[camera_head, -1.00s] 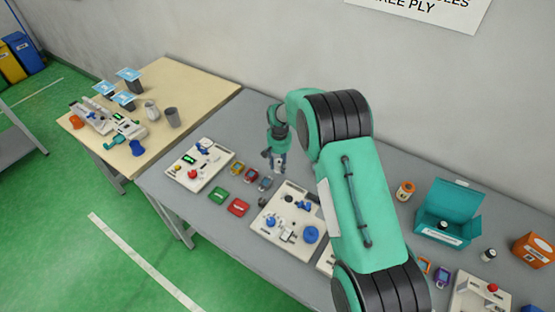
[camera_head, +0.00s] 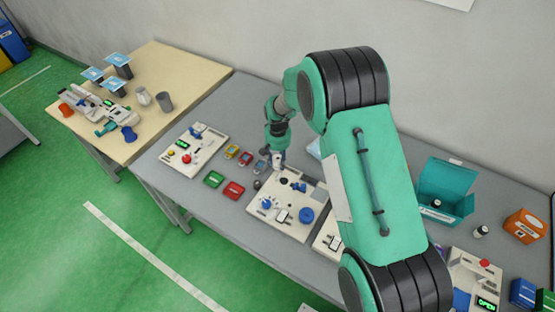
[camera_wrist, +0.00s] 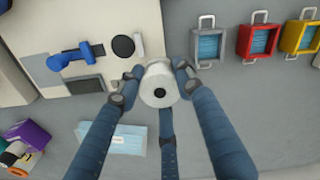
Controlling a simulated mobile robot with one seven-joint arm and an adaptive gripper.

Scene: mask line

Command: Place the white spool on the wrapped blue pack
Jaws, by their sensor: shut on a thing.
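My gripper (camera_wrist: 157,84) is shut on the white spool (camera_wrist: 160,88) in the wrist view, its dark blue fingers around the spool's sides. The spool's flat end with a dark centre faces the camera. A light blue wrapped pack with a white label (camera_wrist: 126,139) lies on the grey table below and left of the spool in the wrist view, apart from it. In the head view my gripper (camera_head: 278,158) hangs over the table behind the white board. A pale blue patch beside my arm (camera_head: 314,148) may be the same pack, mostly hidden.
A white board with blue parts (camera_wrist: 78,50) is close beside the gripper; it also shows in the head view (camera_head: 263,228). Grey, red and yellow cases (camera_wrist: 208,42) stand to the right. Purple and orange items (camera_wrist: 28,140) lie lower left. Bare table is at lower right.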

